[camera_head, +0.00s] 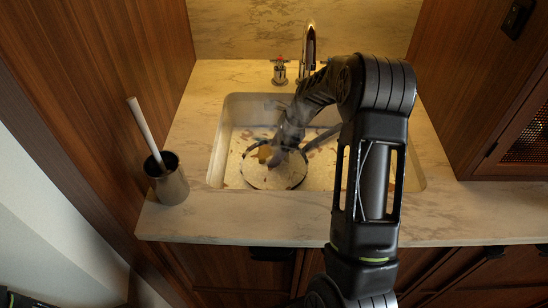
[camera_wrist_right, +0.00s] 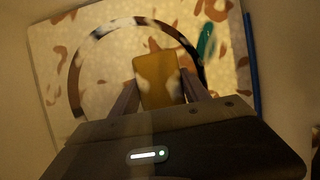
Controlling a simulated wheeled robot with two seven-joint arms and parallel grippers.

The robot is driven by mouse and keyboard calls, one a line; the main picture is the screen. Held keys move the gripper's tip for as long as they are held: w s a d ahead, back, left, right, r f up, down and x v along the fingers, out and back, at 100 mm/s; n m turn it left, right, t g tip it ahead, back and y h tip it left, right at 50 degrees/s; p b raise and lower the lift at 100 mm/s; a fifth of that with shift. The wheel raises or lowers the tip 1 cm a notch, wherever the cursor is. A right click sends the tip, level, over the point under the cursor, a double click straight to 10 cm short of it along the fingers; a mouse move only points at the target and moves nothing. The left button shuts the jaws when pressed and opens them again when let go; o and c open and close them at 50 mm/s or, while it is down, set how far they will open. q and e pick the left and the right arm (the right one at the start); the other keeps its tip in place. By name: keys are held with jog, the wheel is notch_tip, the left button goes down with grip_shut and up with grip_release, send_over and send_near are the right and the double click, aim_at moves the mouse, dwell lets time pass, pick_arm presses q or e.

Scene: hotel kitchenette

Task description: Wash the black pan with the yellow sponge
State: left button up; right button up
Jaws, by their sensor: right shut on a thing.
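My right gripper (camera_head: 274,156) is down inside the sink and shut on the yellow sponge (camera_wrist_right: 158,78). The sponge also shows as a small yellow patch in the head view (camera_head: 264,152). Below it is the round pan (camera_head: 262,180) on the sink floor; its dark rim shows as a ring in the wrist view (camera_wrist_right: 75,82). Inside the ring the surface looks pale with brown patches. The sponge overlaps the pan in both views; I cannot tell whether it touches. My right arm hides the sink's right side. My left gripper is out of view.
The sink (camera_head: 222,150) has raised walls around the pan. A tap (camera_head: 308,48) stands behind it. A metal holder with a brush (camera_head: 167,184) stands on the left counter. A teal item (camera_wrist_right: 206,43) and a blue bar (camera_wrist_right: 250,62) lie right of the pan in the wrist view.

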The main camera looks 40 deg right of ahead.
aim_at(269, 183)
jog(key=shift+s+f, duration=0.1)
jog(key=shift+f, duration=0.05)
jog(key=shift+s+a+p, duration=0.3)
jog(key=shift+s+a, duration=0.5)
jog(key=shift+s, duration=0.3)
jog(key=shift+s+a+p, duration=0.3)
jog(key=shift+s+a, duration=0.45)
jog(key=shift+s, duration=0.3)
jog(key=shift+s+a+p, duration=0.3)
jog(key=shift+s+a, duration=0.5)
jog(key=shift+s, duration=0.3)
jog(key=shift+w, duration=0.1)
jog(key=shift+w+d+r, duration=0.1)
jog(key=shift+w+d, duration=0.7)
jog(key=shift+w, duration=0.3)
jog(key=shift+w+d+r, duration=0.1)
jog(key=shift+w+d, duration=0.7)
jog(key=shift+w, duration=0.3)
jog(key=shift+w+d+r, duration=0.1)
jog(key=shift+w+d, duration=0.7)
jog(key=shift+w, duration=0.3)
jog(key=shift+s, duration=0.1)
